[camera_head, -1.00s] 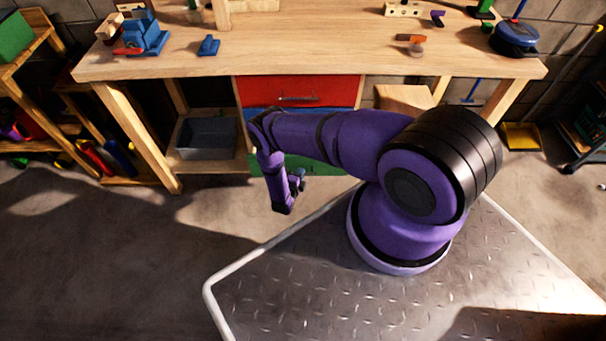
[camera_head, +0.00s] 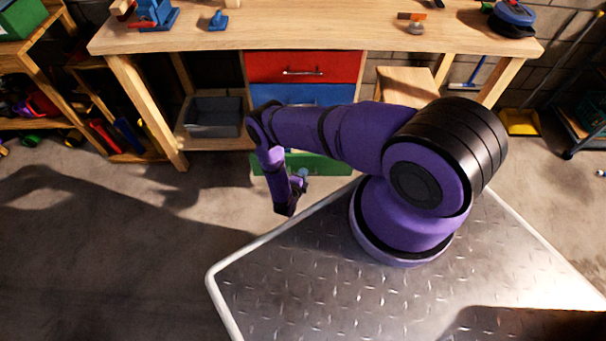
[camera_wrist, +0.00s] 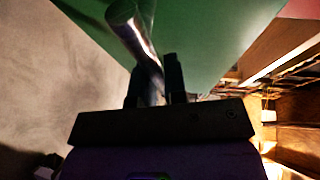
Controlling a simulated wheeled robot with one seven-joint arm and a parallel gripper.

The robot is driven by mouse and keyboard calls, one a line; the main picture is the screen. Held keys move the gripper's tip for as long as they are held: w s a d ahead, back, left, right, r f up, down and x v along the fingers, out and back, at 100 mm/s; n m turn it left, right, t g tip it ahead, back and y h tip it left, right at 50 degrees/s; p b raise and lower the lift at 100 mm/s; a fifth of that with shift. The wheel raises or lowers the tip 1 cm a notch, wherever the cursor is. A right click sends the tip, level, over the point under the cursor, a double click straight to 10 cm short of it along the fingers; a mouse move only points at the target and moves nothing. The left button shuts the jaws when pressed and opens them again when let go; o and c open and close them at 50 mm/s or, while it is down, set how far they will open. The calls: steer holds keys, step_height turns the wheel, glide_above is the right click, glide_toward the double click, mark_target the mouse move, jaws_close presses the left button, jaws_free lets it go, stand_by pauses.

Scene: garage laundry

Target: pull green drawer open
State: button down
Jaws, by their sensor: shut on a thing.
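The green drawer (camera_head: 325,165) is the lowest drawer under the workbench, partly hidden behind my arm in the head view. It stands out from the drawers above it. In the wrist view its green front (camera_wrist: 215,35) fills the top, with a round metal bar handle (camera_wrist: 130,25) running across it. My gripper (camera_wrist: 158,75) is shut on this handle, with dark fingers on either side of the bar. In the head view my gripper (camera_head: 299,180) is low in front of the drawer. The inside of the drawer is mostly hidden by my arm.
The red drawer (camera_head: 300,65) and blue drawer (camera_head: 300,94) above are shut. A grey bin (camera_head: 214,116) sits on the low shelf to the left. A wooden stool (camera_head: 405,80) stands to the right. The concrete floor (camera_head: 130,240) at left front is clear.

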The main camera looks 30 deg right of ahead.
steer(key=c, duration=1.2)
jaws_free()
steer(key=v, duration=1.1)
steer(key=shift+w, duration=0.1)
